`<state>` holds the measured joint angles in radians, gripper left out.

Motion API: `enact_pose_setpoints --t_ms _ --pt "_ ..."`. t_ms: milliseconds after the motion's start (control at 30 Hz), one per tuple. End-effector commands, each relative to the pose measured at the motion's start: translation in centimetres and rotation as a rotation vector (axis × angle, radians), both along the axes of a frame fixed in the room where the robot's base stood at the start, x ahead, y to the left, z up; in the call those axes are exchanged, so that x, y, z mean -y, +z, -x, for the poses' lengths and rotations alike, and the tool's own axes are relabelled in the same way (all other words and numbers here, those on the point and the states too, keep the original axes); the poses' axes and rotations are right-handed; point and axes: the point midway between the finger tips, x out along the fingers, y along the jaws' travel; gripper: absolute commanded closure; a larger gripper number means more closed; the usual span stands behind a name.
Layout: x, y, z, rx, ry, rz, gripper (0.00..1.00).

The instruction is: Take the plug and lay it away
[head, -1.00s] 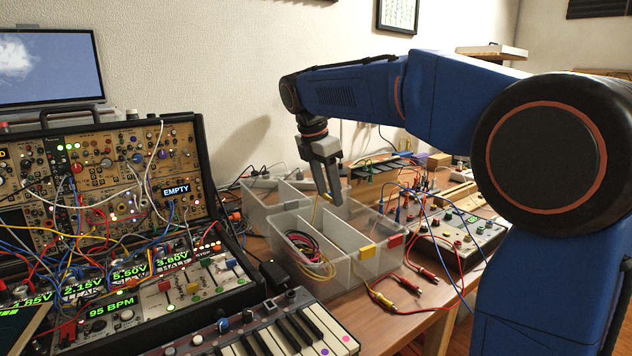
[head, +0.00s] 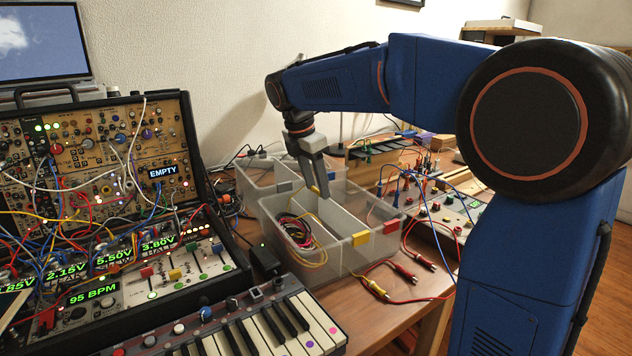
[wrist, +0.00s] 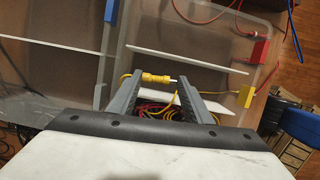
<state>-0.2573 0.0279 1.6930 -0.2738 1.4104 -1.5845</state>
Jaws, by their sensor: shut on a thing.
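My gripper (head: 322,192) hangs over the clear divided bin (head: 330,275), fingers pointing down. In the wrist view, a yellow plug (wrist: 155,78) with a pale metal tip lies across between the fingers, and my gripper (wrist: 157,84) is shut on it. A yellow cable shows beside the left finger. Red and yellow cables (head: 296,231) lie coiled in the bin's left compartment. The bin has a yellow tab (head: 360,238) and a red tab (head: 391,226) on its front rim.
A second clear bin (head: 258,180) stands behind. The modular synth (head: 95,170) and keyboard (head: 245,330) are at left and front. Loose red and yellow leads (head: 400,272) lie right of the bin, near a small patch box (head: 437,212) and the table edge.

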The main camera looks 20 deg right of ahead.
Motion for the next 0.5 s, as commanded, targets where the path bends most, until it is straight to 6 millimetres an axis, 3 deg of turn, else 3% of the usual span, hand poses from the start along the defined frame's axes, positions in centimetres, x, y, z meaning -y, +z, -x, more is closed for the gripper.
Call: enact_pose_setpoints --t_ms 67,100,167,500 --pt "0.00 0.00 0.00 0.000 0.000 0.000 0.76" --pt "0.00 0.00 0.00 0.000 0.000 0.000 0.50" --pt "0.00 0.01 0.00 0.000 0.000 0.000 0.36" --pt "-0.04 0.13 0.01 0.000 0.000 0.000 0.33"
